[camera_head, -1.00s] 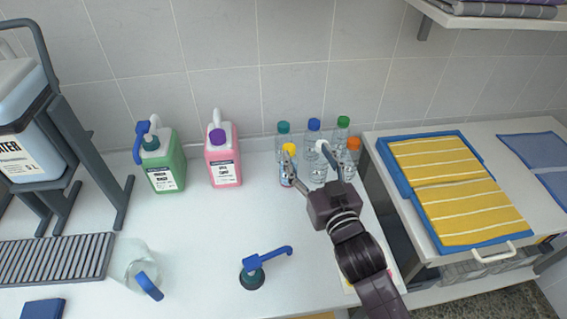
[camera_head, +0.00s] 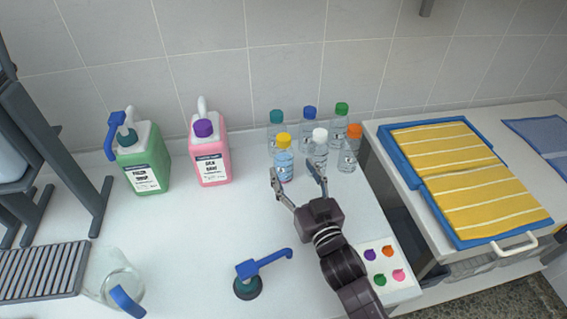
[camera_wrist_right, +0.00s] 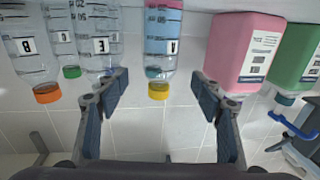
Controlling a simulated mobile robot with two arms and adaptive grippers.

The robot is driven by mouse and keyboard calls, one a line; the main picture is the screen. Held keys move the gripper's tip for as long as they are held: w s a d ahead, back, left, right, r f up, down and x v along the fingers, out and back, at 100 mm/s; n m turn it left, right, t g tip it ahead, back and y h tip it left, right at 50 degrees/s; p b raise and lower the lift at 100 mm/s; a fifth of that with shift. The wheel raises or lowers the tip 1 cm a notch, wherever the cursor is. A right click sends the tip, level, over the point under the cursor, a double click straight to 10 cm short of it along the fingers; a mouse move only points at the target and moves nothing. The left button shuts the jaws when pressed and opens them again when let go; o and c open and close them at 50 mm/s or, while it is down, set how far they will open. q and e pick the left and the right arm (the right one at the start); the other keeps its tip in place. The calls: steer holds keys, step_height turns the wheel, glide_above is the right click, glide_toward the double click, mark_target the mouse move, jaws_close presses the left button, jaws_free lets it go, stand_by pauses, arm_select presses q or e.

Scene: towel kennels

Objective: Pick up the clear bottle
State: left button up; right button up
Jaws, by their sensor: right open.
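Several small clear bottles stand upright in a cluster at the back of the white counter. In the head view their caps are teal (camera_head: 277,117), blue (camera_head: 309,113), green (camera_head: 341,109), white (camera_head: 319,152), orange (camera_head: 353,148) and yellow. The yellow-capped bottle (camera_head: 284,165) looks bluish, with label A in the wrist view (camera_wrist_right: 161,45). A bottle labelled E (camera_wrist_right: 100,45) and an orange-capped one labelled B (camera_wrist_right: 30,55) also show there. My right gripper (camera_head: 297,177) is open and empty, in front of the yellow- and white-capped bottles. My left gripper is out of view.
Green (camera_head: 143,165) and pink (camera_head: 210,155) jugs stand left of the bottles. A blue-handled pump (camera_head: 250,285) and a clear pitcher (camera_head: 118,275) are nearer the front. A card with coloured dots (camera_head: 385,268) lies by my right arm. Yellow towels (camera_head: 455,170) lie to the right.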

mark_target(287, 161)
steer(key=shift+w+a+f, duration=0.1)
steer(key=shift+w+a, duration=0.05)
steer(key=shift+w, duration=0.25)
steer(key=shift+x, duration=3.35)
steer(key=shift+f, duration=0.1)
steer(key=c, duration=1.2)
